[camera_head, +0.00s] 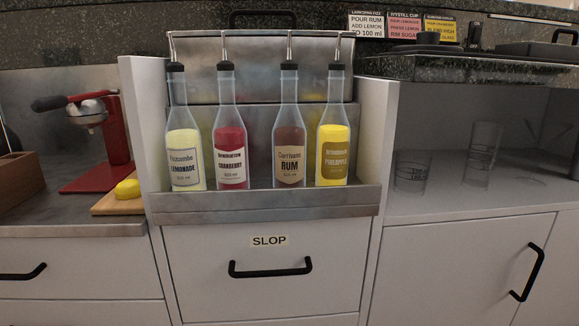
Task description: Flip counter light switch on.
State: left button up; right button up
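The counter front (270,292) shows below a row of bottles, with a drawer labelled SLOP (269,241) and a black handle (270,268). The raised granite counter (480,68) is at the upper right. Neither of my grippers can be made out.
Lemonade (184,160), cranberry (231,160), rum (290,160) and pineapple (333,155) bottles stand in a metal rack (265,203). A red juicer (105,130) and a lemon (128,189) on a board are left. Glasses (411,172) stand on the right shelf. Recipe cards (404,27) are behind.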

aim_at(476, 31)
jog(key=z, duration=1.1)
jog(key=i+l+u, duration=0.45)
jog(key=i, duration=0.25)
